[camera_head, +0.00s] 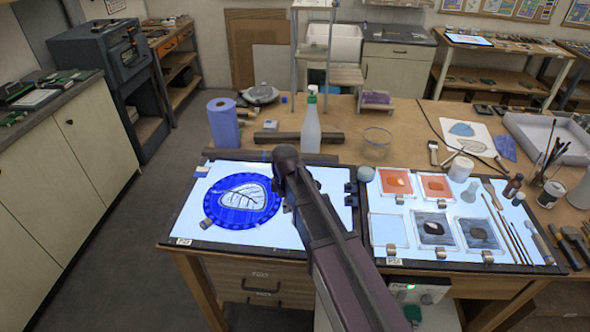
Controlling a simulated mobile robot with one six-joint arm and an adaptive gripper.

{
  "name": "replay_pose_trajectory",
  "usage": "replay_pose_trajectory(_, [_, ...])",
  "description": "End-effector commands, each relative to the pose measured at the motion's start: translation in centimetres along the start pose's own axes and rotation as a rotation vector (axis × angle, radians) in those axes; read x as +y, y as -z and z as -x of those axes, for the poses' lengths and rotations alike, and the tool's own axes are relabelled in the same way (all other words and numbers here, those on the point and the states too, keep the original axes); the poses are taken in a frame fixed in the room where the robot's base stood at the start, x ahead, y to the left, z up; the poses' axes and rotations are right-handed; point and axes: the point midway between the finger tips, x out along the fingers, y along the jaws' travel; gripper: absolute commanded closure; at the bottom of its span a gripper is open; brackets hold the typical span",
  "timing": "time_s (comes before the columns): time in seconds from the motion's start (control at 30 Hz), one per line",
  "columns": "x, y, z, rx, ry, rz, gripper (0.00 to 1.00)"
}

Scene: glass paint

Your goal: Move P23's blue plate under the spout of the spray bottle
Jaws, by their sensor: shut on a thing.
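The blue plate (212,199) is round, with a pale leaf-like drawing with dark lines at its centre. It lies on the left lit panel (315,231); a small label at that panel's front left corner is too small to read surely. My gripper (283,203) is at the plate's right edge, shut on it; its fingers are mostly hidden by my dark arm. A white spray bottle (311,130) with a green top stands upright on the wooden table behind the panel, behind and right of the plate. Its spout's direction is not clear.
A blue paper roll (223,124) stands behind the panel at left. Dark bars (275,138) lie beside the bottle's base. A glass bowl (377,138) is to its right. The right lit panel (462,188) holds glass tiles, jars and brushes. A small metal block (208,223) touches the plate's left edge.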

Motion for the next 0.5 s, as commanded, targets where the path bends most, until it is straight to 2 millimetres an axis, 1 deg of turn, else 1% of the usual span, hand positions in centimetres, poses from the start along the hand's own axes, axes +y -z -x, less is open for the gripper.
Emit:
replay_pose_trajectory(0.03, [2.9, 0.3, 0.3, 0.000, 0.000, -0.004, 1.00])
replay_pose_trajectory(0.1, [5.5, 0.1, 0.5, 0.000, 0.000, -0.009, 1.00])
replay_pose_trajectory(0.2, [8.9, -0.2, 0.7, 0.000, 0.000, -0.012, 1.00])
replay_pose_trajectory(0.33, [12.3, -0.6, 0.9, -0.001, 0.000, -0.016, 1.00])
replay_pose_trajectory(0.4, [13.5, -0.9, 0.9, -0.001, 0.000, -0.018, 1.00])
replay_pose_trajectory(0.5, [14.6, -1.2, 1.0, -0.001, 0.000, -0.019, 1.00])
